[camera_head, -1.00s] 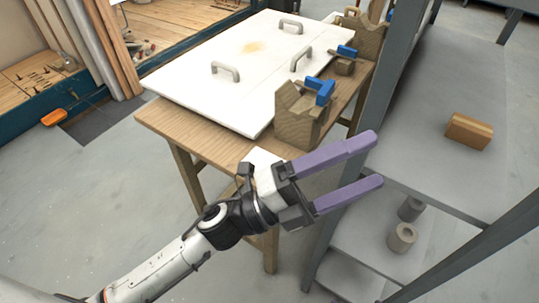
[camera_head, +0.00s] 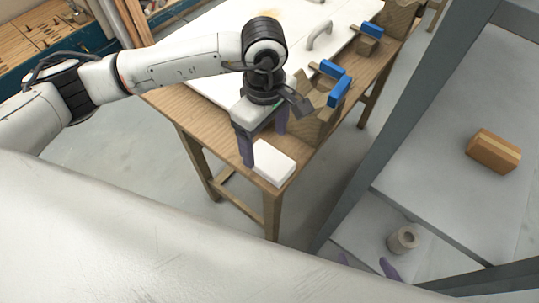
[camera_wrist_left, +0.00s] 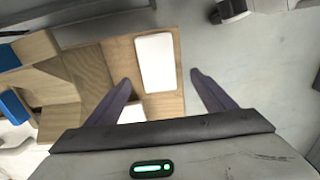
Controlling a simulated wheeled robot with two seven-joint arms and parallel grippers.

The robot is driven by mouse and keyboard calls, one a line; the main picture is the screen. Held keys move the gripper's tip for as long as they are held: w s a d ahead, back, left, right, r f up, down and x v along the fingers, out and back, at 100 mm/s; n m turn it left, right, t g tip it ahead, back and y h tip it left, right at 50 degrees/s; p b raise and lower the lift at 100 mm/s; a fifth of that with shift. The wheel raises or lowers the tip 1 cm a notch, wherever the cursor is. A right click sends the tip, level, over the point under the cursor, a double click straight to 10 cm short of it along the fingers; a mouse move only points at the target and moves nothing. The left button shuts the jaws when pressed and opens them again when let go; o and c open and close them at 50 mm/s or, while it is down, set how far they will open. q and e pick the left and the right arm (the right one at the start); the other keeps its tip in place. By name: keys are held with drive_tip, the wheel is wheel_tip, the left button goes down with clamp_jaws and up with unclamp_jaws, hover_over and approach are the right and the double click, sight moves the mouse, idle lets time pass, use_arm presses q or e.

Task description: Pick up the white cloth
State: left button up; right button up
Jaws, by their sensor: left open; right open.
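The white cloth (camera_head: 273,162) looks like a flat, folded rectangular pad. It lies on the near corner of the wooden table in the head view. It also shows in the left wrist view (camera_wrist_left: 155,62), just beyond my fingertips. My left gripper (camera_head: 264,138) points down at the table corner, beside the cloth. Its purple fingers (camera_wrist_left: 160,80) are spread with nothing held between them. Only the purple fingertips of my right gripper (camera_head: 366,264) show at the bottom of the head view, apart and far from the cloth.
A wooden block with blue clamps (camera_head: 318,115) stands right beside my left gripper. A white panel with handles (camera_head: 213,90) covers most of the table. A grey metal shelf (camera_head: 440,150) on the right holds a brown block (camera_head: 493,151) and a grey cylinder (camera_head: 403,240).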

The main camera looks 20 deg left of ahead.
sight(268, 158)
use_arm(q)
drive_tip(key=f, duration=0.2)
drive_tip(key=f+p, duration=0.1)
drive_tip(key=f, duration=0.4)
drive_tip(key=shift+w+d+f, duration=0.1)
drive_tip(key=shift+d, duration=0.2)
drive_tip(key=c, duration=1.2)
drive_tip(key=shift+o, duration=0.2)
wheel_tip(268, 158, up, 10)
drive_tip(key=shift+b, duration=0.45)
